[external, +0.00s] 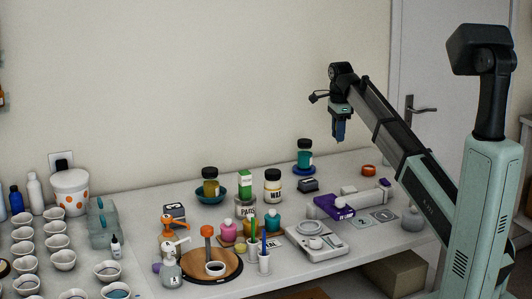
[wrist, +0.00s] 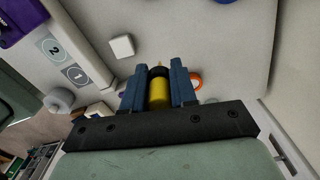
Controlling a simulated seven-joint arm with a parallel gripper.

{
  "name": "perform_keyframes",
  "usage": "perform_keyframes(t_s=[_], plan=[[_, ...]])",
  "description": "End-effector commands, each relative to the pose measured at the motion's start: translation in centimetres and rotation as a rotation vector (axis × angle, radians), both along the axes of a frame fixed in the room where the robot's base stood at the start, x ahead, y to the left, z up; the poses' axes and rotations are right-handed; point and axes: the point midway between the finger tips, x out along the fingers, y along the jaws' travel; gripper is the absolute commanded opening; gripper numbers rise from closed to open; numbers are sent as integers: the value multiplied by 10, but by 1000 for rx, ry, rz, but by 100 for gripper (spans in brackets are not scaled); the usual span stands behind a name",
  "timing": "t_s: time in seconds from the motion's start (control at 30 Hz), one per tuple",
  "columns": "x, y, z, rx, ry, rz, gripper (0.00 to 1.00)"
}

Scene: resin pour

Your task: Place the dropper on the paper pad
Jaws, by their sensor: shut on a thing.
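My gripper (external: 339,134) is raised above the back right of the table in the external view. In the wrist view my gripper (wrist: 158,90) has its blue fingers closed on a yellow cylinder with a black end (wrist: 158,92). I cannot tell for sure that this is the dropper; the held thing is too small to make out in the external view. A flat white square block (wrist: 122,46) lies on the table in the wrist view and may be the paper pad. This white block also shows in the external view (external: 349,189), apart from my gripper.
A purple item (external: 333,206), grey cards numbered 1 and 2 (external: 385,215) and an orange ring (external: 369,170) lie nearby. A teal jar (external: 305,153) stands on a blue coaster. Bottles, cups and a scale (external: 317,240) crowd the middle and left.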

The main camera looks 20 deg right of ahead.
Motion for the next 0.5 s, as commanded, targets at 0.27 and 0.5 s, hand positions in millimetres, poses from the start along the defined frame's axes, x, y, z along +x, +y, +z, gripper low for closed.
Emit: perform_keyframes(t_s=[0.27,0.5], plan=[[-75,1,-19,0,0,3,0],[-90,2,-25,0,1,7,0]])
